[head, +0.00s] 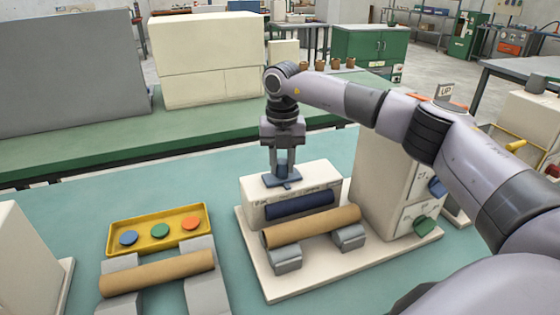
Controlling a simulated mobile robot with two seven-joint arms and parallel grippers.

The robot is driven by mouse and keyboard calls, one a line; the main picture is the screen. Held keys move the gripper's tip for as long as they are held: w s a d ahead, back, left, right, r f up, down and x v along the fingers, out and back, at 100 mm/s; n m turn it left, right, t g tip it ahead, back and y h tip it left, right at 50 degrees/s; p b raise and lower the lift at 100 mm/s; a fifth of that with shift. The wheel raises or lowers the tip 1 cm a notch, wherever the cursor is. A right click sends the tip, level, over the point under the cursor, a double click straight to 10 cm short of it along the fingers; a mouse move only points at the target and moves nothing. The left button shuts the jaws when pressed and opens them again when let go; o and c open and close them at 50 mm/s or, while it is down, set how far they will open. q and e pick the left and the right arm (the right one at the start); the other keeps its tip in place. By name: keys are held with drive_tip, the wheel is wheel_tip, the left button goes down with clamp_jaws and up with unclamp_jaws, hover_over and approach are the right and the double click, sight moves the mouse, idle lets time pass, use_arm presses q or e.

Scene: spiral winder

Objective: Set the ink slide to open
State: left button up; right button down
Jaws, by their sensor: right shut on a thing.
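The ink slide, a small blue piece with a flat plate and upright knob (282,182), sits on top of a low cream box (321,178). My right gripper (283,167) points straight down from above and is shut on the slide's knob. The fingers partly hide the knob. Small dark marks show on the box's front, too small to read, so I cannot tell which setting the slide is at. A dark blue roller (300,205) is set in the box's front. My left gripper is not in view.
A brown tube (312,226) lies on grey rests before the box. A tall cream cabinet (380,180) with blue and green knobs and an UP tab stands right, under my right arm. At left are a yellow tray (116,245) with coloured discs and another brown tube (157,273).

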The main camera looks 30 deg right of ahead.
drive_tip(key=d, duration=0.3)
drive_tip(key=s+d+p, duration=0.1)
drive_tip(key=d, duration=0.2)
drive_tip(key=shift+s+r, duration=0.1)
drive_tip(key=shift+s, duration=0.05)
drive_tip(key=c, duration=0.8)
unclamp_jaws()
drive_tip(key=shift+d, duration=0.1)
drive_tip(key=shift+r, duration=0.25)
wheel_tip(320, 180, up, 7)
drive_tip(key=shift+f, duration=0.2)
drive_tip(key=shift+s, duration=0.1)
